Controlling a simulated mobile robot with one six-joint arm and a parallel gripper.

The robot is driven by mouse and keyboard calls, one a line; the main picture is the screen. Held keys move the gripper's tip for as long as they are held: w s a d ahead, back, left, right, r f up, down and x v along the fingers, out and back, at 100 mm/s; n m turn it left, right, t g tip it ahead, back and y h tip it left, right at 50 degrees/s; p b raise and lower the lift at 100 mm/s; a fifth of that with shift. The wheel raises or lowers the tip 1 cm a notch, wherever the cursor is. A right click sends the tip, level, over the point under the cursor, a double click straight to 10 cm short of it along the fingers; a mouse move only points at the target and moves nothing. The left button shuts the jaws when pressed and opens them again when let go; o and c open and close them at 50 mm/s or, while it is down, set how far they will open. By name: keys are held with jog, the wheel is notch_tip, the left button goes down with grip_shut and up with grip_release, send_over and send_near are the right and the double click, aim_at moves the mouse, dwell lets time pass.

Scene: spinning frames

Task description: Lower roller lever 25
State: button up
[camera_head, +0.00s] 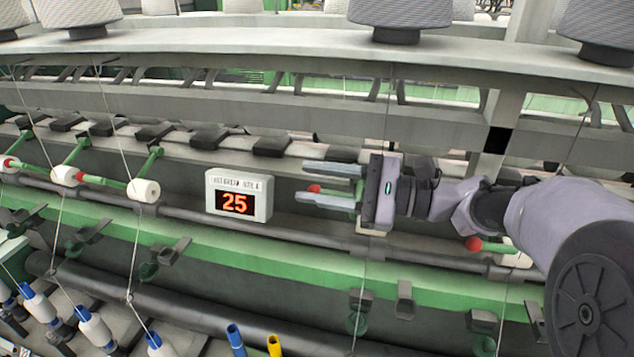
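The sign (234,204) shows "25" in orange digits on the machine, left of my gripper. Just right of the sign is a lever with a red knob (314,188) and a green arm (340,202). Its right part is hidden behind my gripper. My gripper (303,181) points left, with its two grey fingers apart. The knob shows in the gap between the fingers. I cannot tell whether the fingers touch the lever.
Other green levers with white rollers (145,190) stand to the left. Another red knob (473,243) shows below my arm on the right. A long dark bar and a green rail (300,262) run below. Thin threads hang from the spools (400,12) above.

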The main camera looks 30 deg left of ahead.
jog(key=v, duration=1.7)
jog(key=shift+d, duration=0.25)
jog(key=s+d+f+n+t+h, duration=0.1)
jog(key=s+d+f+t+h, duration=0.2)
jog(key=s+d+h, duration=0.35)
jog(key=s+d+f+n+t+h, duration=0.1)
jog(key=s+d+f+t+h, duration=0.25)
jog(key=s, duration=0.55)
jog(key=d+f+n+t+h, duration=0.1)
jog(key=d+f+t+h, duration=0.1)
jog(key=d+t+h, duration=0.5)
jog(key=s+d+f+g+y+b, duration=0.1)
jog(key=f+b, duration=0.6)
jog(key=f, duration=0.1)
jog(key=s+d+f+g+b, duration=0.1)
jog(key=s+f+b, duration=0.1)
jog(key=f+b, duration=0.5)
notch_tip(320, 180, down, 2)
jog(key=shift+s+f+y+b, duration=0.15)
jog(key=shift+s+y+b, duration=0.15)
jog(key=shift+s+y, duration=0.1)
